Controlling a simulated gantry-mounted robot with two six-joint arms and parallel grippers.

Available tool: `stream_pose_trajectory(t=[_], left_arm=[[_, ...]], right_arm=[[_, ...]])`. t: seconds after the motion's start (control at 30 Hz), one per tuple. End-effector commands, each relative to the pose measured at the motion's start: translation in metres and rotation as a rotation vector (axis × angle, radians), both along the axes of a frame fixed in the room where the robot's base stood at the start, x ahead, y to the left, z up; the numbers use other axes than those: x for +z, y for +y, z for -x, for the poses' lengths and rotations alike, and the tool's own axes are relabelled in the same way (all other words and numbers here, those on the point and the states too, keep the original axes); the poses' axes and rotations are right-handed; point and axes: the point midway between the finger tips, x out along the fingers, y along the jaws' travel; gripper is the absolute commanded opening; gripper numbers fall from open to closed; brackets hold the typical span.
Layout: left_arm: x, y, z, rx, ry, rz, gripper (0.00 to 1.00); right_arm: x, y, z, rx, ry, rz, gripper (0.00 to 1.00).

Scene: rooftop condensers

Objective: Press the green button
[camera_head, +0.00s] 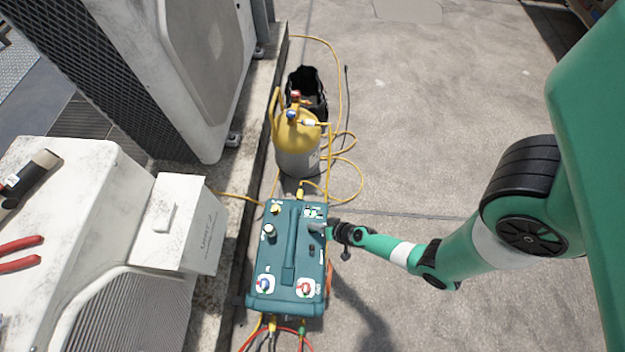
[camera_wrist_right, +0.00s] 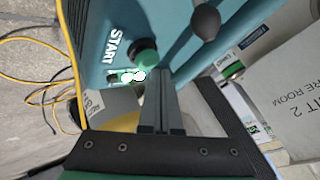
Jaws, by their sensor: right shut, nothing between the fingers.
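The teal machine (camera_head: 284,270) stands on the ground at the middle. Its green button (camera_wrist_right: 145,52) shows in the right wrist view beside the white word START on the teal panel. In the head view the START label (camera_head: 314,212) is small at the panel's upper right, and the button is hard to make out. My right gripper (camera_head: 318,229) reaches in from the right over that corner. Its fingers are shut and empty, and their tips (camera_wrist_right: 161,73) lie just below the button in the right wrist view. I cannot tell whether they touch it. My left gripper is not in view.
A yellow-topped cylinder (camera_head: 298,145) and a black bag (camera_head: 306,88) stand behind the machine, with yellow hoses (camera_head: 350,180) around them. White condenser units (camera_head: 85,220) line the left, with red-handled pliers (camera_head: 20,255) on one. The concrete floor (camera_head: 420,120) at the right is mostly clear.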

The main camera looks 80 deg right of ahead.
Motion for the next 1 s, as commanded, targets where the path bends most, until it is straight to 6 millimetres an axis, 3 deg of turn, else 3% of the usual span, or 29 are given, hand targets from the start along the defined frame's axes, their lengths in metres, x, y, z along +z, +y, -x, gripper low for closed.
stream_pose_trajectory(t=[1.0], left_arm=[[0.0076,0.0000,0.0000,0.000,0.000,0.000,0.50]], right_arm=[[0.0066,-0.0002,0.0004,-0.001,0.000,0.001,0.00]])
